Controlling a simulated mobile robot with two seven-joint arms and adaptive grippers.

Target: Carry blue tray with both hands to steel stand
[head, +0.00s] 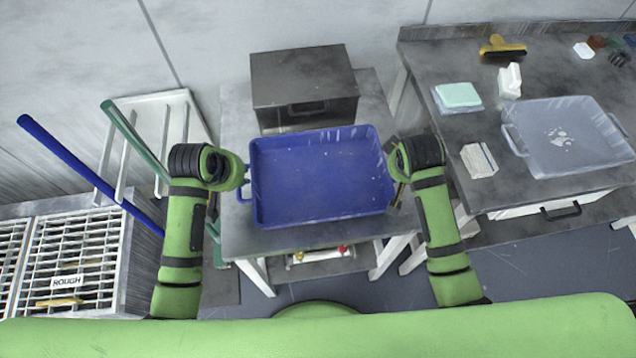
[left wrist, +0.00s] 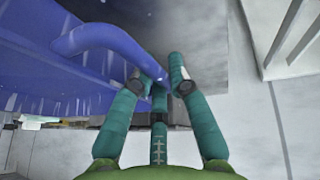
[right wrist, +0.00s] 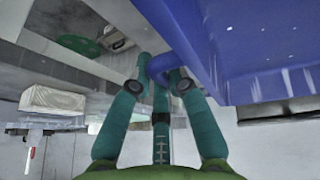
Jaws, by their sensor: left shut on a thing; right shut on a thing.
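The blue tray (head: 320,180) is in the middle of the head view, empty, with its open side up. My left gripper (head: 243,180) is shut on the handle at its left end; the handle (left wrist: 110,42) shows between the fingers in the left wrist view. My right gripper (head: 394,168) is shut on the handle at the right end; this handle (right wrist: 165,62) shows in the right wrist view. A steel-topped stand (head: 300,239) lies beneath the tray in the head view. I cannot tell whether the tray touches it.
A dark steel box (head: 304,82) stands behind the tray. A steel bench (head: 455,95) at right holds a clear tub (head: 570,145), a white block (head: 478,160), a teal-topped pad (head: 458,95) and a yellow brush (head: 502,48). A slatted rack (head: 70,255) is at left.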

